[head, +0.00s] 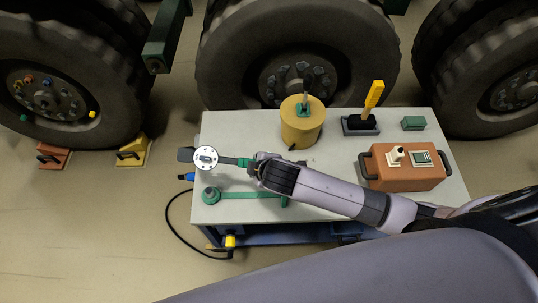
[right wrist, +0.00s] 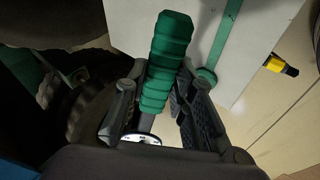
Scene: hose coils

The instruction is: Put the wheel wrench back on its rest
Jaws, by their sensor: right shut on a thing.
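The wheel wrench (head: 229,161) has a green ribbed handle, a dark shaft and a round pale dial-like disc, with a dark end at its left. My right gripper (head: 257,167) is shut on it, and it appears held above the left part of the table. In the right wrist view the green handle (right wrist: 168,55) stands between the fingers (right wrist: 155,105). A green bar (head: 245,195) with a round left end, seemingly the rest, lies on the table's front left, nearer the front edge than the wrench. My left gripper is not in view.
The grey table (head: 225,130) carries a yellow drum (head: 300,128), a yellow-handled tool on a dark stand (head: 365,118), a green box (head: 413,123) and an orange case (head: 403,173). A blue-ended cable (head: 187,177) hangs off the left edge. Large tyres (head: 300,55) stand behind.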

